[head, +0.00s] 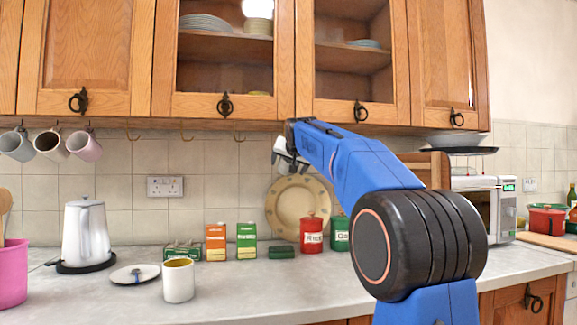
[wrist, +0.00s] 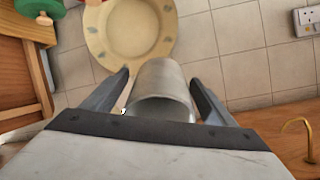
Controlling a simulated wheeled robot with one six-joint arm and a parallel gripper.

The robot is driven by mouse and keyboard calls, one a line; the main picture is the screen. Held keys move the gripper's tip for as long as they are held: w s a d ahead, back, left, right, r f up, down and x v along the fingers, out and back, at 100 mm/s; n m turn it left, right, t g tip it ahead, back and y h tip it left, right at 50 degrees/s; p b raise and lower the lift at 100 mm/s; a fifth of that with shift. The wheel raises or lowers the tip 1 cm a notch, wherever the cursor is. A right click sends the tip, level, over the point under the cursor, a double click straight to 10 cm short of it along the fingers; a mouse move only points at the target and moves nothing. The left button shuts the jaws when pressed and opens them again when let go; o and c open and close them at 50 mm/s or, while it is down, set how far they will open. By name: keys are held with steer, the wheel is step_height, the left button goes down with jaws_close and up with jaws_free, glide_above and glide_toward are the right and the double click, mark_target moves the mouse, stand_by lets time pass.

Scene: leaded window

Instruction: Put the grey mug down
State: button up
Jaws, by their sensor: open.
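A grey mug (wrist: 162,85) is between the two fingers of my gripper (wrist: 160,98) in the wrist view, its open mouth towards the camera. The fingers are open, one on each side, with narrow gaps beside the mug. In the head view part of the mug (head: 280,146) shows pale at the end of my blue arm, high above the counter (head: 235,285) and in front of the tiled wall.
Several mugs hang at the left under the cupboards (head: 225,105); some hooks (head: 186,135) are empty. On the counter stand a kettle (head: 85,235), a saucer (head: 135,274), a white mug (head: 179,284), cartons (head: 216,242), tins (head: 311,235) and a leaning plate (head: 285,205). The front middle counter is bare.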

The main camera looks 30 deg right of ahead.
steer(key=v, duration=1.7)
steer(key=shift+r, duration=0.25)
steer(key=shift+a, duration=0.15)
steer(key=s+a+f+n+g+y, duration=0.1)
steer(key=s+a+f, duration=0.4)
steer(key=s+f, duration=0.7)
steer(key=s+a+f+n+g+y, duration=0.2)
steer(key=s+a+f+n+g, duration=0.2)
steer(key=s+f, duration=0.9)
steer(key=s+a+f+n+g+y, duration=0.1)
steer(key=s+a+f+n+g, duration=0.2)
steer(key=f, duration=2.8)
steer(key=s+a, duration=0.4)
steer(key=s, duration=0.5)
steer(key=shift+s+a+f, duration=0.2)
steer(key=shift+s+a, duration=0.05)
steer(key=shift+c, duration=0.5)
